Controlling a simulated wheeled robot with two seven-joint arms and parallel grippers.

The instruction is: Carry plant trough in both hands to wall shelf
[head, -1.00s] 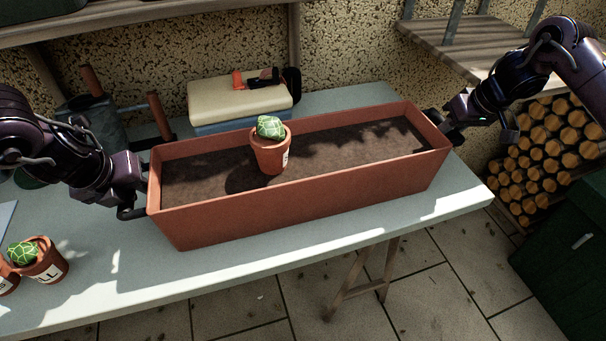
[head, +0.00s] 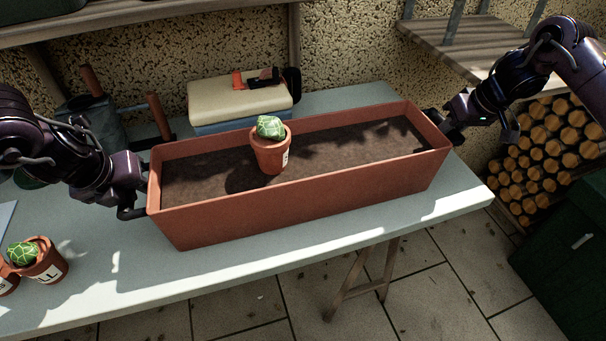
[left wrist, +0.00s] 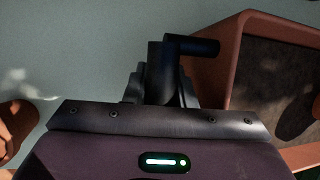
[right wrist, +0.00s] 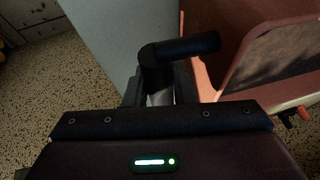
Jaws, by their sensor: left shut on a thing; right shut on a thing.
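The plant trough (head: 310,208) is a long terracotta box of dark soil over the pale table. One small potted cactus (head: 271,150) stands upright in it, left of the middle. My left gripper (head: 136,212) is shut on the dark handle at the trough's left end; the handle shows in the left wrist view (left wrist: 190,46). My right gripper (head: 446,124) is shut on the handle at the right end; that handle shows in the right wrist view (right wrist: 180,50). A wooden wall shelf (head: 465,45) is at the upper right. I cannot tell whether the trough touches the table.
Small potted cacti (head: 40,262) stand at the table's left front. A cream-lidded box (head: 238,103) with tools on it sits behind the trough, beside a grey container (head: 92,122). Stacked logs (head: 540,160) and a dark green cabinet (head: 570,240) are at the right. The table (head: 250,272) is bare in front.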

